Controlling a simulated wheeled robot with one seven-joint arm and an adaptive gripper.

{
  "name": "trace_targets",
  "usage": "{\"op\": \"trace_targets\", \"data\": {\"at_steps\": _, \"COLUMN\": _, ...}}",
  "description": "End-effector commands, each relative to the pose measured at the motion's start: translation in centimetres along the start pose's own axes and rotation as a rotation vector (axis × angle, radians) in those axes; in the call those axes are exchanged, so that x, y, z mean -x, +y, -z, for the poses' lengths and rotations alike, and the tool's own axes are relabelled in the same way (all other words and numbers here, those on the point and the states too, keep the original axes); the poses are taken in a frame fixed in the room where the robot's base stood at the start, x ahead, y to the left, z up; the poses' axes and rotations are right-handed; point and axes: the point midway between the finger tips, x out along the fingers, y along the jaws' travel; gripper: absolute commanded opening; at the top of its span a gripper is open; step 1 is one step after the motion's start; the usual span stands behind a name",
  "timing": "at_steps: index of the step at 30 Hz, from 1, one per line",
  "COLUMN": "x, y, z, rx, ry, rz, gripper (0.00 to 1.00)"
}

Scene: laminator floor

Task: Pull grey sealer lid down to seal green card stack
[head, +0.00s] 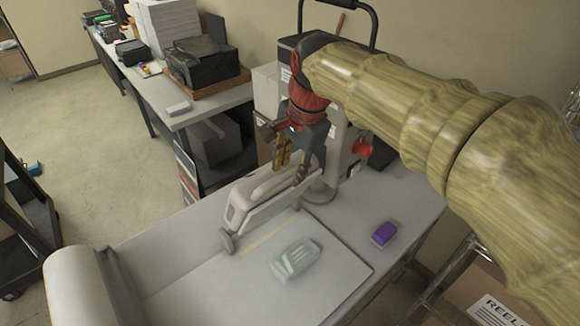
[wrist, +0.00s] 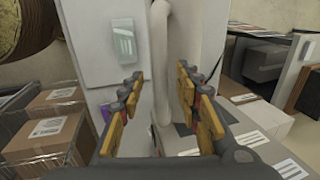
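The light grey sealer lid (head: 262,196) is a long bar along the back edge of a white board on the table. The pale green card stack (head: 296,258) lies flat on the board, in front of and apart from the lid. It also shows at the upper left in the wrist view (wrist: 122,40). My gripper (head: 291,172) points down above the far part of the lid. In the wrist view my gripper (wrist: 160,84) has its yellow fingers spread, with the pale bar (wrist: 160,60) seen between them. I see no finger touching it; the exact gap is unclear.
A purple block (head: 383,234) lies right of the board. A grey machine with a red knob (head: 362,148) stands behind my gripper. A white roll (head: 78,290) is at the front left. A printer (head: 203,64) stands on the back table.

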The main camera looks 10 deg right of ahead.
Motion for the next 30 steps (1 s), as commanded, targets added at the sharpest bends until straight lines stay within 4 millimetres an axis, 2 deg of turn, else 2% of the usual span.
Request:
{"op": "trace_targets", "data": {"at_steps": 5, "x": 0.01, "y": -0.01, "z": 0.0, "rx": 0.0, "ry": 0.0, "rz": 0.0, "gripper": 0.33}}
{"op": "trace_targets", "data": {"at_steps": 22, "x": 0.03, "y": -0.01, "z": 0.01, "rx": 0.0, "ry": 0.0, "rz": 0.0, "gripper": 0.0}}
{"op": "trace_targets", "data": {"at_steps": 30, "x": 0.04, "y": -0.02, "z": 0.01, "rx": 0.0, "ry": 0.0, "rz": 0.0, "gripper": 0.0}}
